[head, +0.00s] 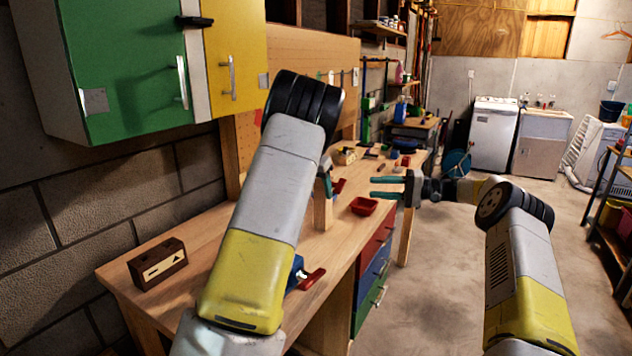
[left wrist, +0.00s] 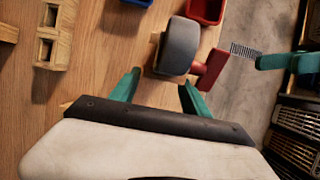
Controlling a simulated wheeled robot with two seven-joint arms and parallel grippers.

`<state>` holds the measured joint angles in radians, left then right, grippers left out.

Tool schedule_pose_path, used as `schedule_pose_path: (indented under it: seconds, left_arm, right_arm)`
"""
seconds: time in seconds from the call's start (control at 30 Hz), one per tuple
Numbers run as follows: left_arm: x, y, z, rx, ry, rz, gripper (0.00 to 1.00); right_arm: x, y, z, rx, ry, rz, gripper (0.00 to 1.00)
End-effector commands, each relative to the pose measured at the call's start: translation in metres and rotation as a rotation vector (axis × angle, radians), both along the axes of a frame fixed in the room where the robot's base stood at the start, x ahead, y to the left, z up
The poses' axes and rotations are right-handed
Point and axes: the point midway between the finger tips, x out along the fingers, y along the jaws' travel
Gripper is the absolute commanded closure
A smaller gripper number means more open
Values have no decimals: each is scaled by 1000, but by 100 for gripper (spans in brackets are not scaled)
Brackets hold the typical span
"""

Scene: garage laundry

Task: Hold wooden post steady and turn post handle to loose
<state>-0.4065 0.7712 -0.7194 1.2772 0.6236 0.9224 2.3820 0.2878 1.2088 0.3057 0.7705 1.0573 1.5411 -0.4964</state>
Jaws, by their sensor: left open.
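The wooden post (head: 322,212) stands upright on the workbench, partly hidden behind my left arm. A grey rounded part (left wrist: 180,45) and the red post handle (head: 338,186) are at its top. The handle also shows in the left wrist view (left wrist: 212,68), to the right of the grey part. My left gripper (left wrist: 160,78) is open, its green fingers either side of and just short of the grey part; I cannot tell whether they touch it. In the head view it is mostly hidden by my arm. My right gripper (head: 372,188) is open and empty, right of the handle, pointing left toward it.
A red bin (head: 364,206) sits near the post at the bench's right edge. A blue vise with a red handle (head: 312,279) is at the front edge. A wooden block with holes (left wrist: 52,35) lies left of the post.

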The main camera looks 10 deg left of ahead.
Motion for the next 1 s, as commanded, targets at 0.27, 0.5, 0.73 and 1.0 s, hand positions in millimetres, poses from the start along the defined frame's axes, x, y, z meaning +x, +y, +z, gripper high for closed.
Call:
schedule_pose_path:
  seconds: [0.27, 0.5, 0.73, 1.0]
  left_arm:
    - [8, -3, -20, 1, -1, 0, 45]
    - [9, -3, -21, 1, -1, 0, 45]
    - [8, -3, -21, 1, -1, -1, 87]
    - [8, -3, -21, 1, -1, -1, 100]
  right_arm:
    - [0, 0, 0, 0, 0, 0, 64]
    - [0, 0, 0, 0, 0, 0, 64]
    - [0, 0, 0, 0, 0, 0, 64]
    - [0, 0, 0, 3, 29, -5, 70]
